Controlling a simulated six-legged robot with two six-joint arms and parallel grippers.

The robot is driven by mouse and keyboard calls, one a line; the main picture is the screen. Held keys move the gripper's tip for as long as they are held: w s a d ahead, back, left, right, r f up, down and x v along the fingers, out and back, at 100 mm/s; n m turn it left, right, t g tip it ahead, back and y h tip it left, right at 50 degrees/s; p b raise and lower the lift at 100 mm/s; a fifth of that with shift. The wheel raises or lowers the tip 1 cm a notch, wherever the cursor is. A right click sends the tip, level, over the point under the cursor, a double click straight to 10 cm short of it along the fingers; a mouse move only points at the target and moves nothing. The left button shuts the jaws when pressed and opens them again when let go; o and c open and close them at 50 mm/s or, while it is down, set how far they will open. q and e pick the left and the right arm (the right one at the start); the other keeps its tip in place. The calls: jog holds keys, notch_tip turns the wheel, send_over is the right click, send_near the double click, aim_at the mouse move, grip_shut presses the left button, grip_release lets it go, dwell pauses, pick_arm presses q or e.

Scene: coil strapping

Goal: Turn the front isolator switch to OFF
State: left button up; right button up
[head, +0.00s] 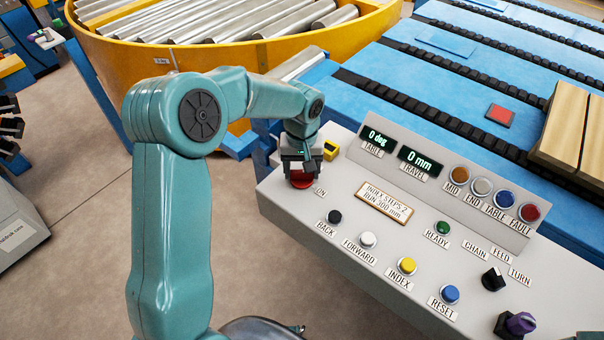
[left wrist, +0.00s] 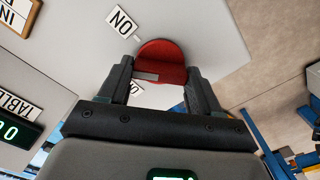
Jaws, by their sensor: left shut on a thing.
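The isolator switch is a round red handle (head: 302,179) at the left end of the grey control console, beside an ON label (head: 320,192). My left gripper (head: 301,170) reaches down over it and hides most of it in the head view. In the left wrist view the red handle (left wrist: 162,58) sits between the two dark fingers of my left gripper (left wrist: 160,72), which is shut on it. The ON label (left wrist: 122,21) lies just beyond the handle there. Another small label (left wrist: 135,90) is partly covered by a finger.
The console (head: 300,212) also carries several push buttons, a black selector (head: 493,279), a purple knob (head: 520,323) and lit displays (head: 420,160) reading 0 deg and 0 mm. A small yellow block (head: 331,149) stands just behind the handle. A yellow roller turntable (head: 110,60) lies behind.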

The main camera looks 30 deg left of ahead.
aim_at(301, 172)
pick_arm(q)
jog(key=n+b, duration=0.2)
jog(key=n, duration=0.3)
jog(key=shift+f+n+b, duration=0.1)
jog(key=shift+n+b, duration=0.2)
jog(key=shift+b, duration=0.05)
jog(key=shift+n+b, duration=0.8)
jog(key=shift+n, duration=1.4)
jog(key=shift+r+n, duration=0.2)
jog(key=shift+n, duration=0.1)
jog(key=o, duration=1.1)
jog(key=shift+c, duration=0.2)
notch_tip(301, 172, up, 16)
jog(key=p, duration=0.2)
jog(key=shift+r, duration=0.15)
jog(key=shift+s, duration=0.1)
